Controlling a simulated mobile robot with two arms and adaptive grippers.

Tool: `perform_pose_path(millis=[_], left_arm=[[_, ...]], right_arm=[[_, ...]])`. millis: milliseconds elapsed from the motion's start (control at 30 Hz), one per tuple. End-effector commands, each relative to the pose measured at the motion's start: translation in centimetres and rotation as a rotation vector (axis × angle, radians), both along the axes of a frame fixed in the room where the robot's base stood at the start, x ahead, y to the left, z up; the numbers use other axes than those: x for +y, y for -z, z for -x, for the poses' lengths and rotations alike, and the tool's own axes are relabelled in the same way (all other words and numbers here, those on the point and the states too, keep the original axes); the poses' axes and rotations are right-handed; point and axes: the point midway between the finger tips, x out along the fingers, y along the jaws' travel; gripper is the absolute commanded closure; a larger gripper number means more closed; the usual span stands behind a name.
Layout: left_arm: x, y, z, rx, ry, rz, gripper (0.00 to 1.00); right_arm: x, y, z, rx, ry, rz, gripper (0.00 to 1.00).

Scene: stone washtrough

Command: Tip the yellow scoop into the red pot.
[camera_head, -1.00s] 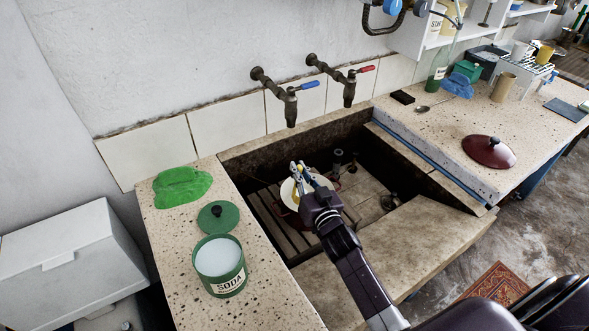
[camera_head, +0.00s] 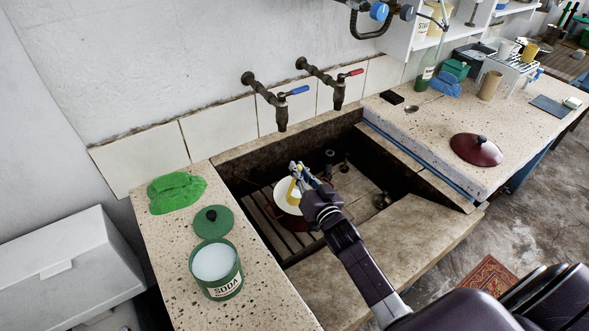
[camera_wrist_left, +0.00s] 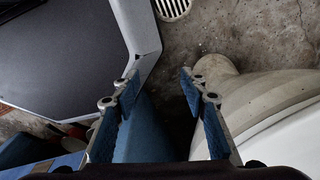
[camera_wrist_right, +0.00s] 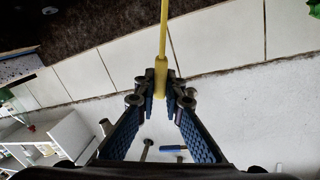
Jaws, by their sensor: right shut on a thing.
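The red pot (camera_head: 283,213) stands in the stone trough on a slatted rack and shows a pale inside. My right gripper (camera_head: 302,176) is over the pot's far right side, shut on the yellow scoop (camera_head: 292,191). In the right wrist view the scoop's yellow handle (camera_wrist_right: 161,74) is pinched between the fingertips (camera_wrist_right: 160,85) and runs up out of the picture. The scoop's bowl and what it holds cannot be made out. My left gripper (camera_wrist_left: 158,82) shows only in the left wrist view, open and empty above the floor.
A green SODA tin (camera_head: 217,271) and its green lid (camera_head: 213,222) stand on the left ledge near a green cloth (camera_head: 176,191). Two taps (camera_head: 272,98) reach out over the trough's back. A dark red lid (camera_head: 476,150) lies on the right counter.

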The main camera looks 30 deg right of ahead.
Motion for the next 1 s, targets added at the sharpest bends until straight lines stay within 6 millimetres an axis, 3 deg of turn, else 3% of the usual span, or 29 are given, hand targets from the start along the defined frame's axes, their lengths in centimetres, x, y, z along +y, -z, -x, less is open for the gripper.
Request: perform_pose_path(millis=[533,1000], left_arm=[[0.1,-0.1,-0.1,-0.001,-0.001,-0.001,0.6],[0.1,-1.7,-0.1,-0.002,-0.002,-0.001,0.6]], right_arm=[[-0.1,-0.1,0.0,-0.001,-0.001,-0.006,1.0],[-2.3,0.1,-0.3,0.016,0.0,-0.171,1.0]])
